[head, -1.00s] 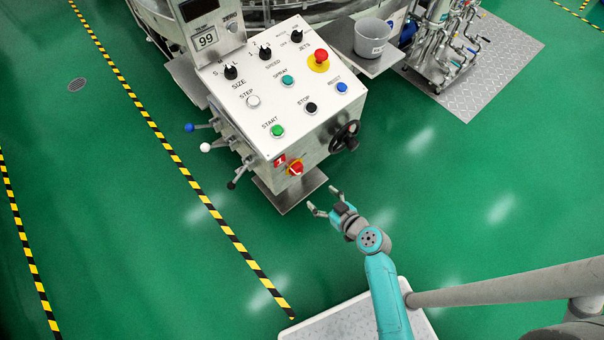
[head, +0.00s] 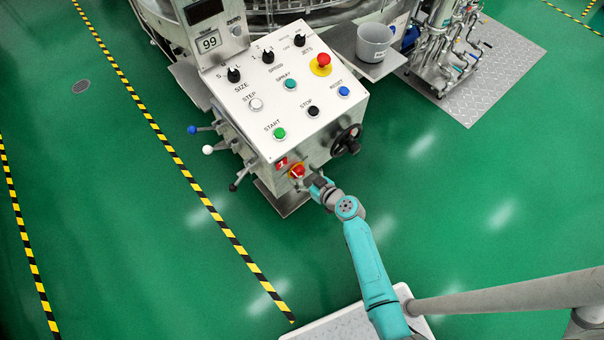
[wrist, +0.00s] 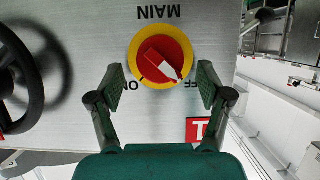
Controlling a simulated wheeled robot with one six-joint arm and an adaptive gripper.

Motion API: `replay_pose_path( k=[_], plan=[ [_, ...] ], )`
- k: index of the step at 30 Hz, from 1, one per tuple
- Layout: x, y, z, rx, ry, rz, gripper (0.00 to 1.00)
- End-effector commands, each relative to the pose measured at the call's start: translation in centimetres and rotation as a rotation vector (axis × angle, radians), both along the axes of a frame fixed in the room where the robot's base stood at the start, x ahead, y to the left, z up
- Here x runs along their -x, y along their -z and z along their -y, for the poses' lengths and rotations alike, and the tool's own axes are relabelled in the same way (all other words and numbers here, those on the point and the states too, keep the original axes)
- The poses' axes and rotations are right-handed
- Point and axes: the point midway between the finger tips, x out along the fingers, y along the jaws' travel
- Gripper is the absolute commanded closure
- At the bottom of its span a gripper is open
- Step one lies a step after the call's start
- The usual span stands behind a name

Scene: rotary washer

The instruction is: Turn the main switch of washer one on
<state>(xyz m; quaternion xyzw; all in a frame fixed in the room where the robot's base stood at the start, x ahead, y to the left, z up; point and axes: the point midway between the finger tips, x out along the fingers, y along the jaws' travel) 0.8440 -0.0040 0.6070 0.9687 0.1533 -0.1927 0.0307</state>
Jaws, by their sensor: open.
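The main switch (wrist: 163,60) is a red rotary knob on a round yellow plate, on the front face of the washer's control box (head: 285,100). In the wrist view the plate reads MAIN, ON and OFF upside down, and the knob's white mark points toward OFF. In the head view the switch (head: 297,171) sits low on the front face. My gripper (wrist: 160,85) is open, with one finger on each side of the knob and a visible gap on both sides. In the head view my gripper is right at the switch and its fingertips are hard to make out.
A black handwheel (head: 346,140) sticks out to the right of the switch; it also shows at the left of the wrist view (wrist: 18,80). A red label (wrist: 197,130) is close by. Levers with blue, white and black knobs (head: 208,150) project on the left side. Open green floor lies around.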

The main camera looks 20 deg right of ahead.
Motion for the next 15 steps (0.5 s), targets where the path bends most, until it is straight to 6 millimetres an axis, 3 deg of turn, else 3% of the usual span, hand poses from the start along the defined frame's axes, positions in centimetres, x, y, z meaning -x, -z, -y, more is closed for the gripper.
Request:
replay_pose_path(
  k=[13,15],
  plan=[
    [-0.95,0.41,-0.36,0.000,0.000,0.000,0.22],
    [-0.95,0.41,-0.35,0.000,0.000,0.000,0.37]
  ],
)
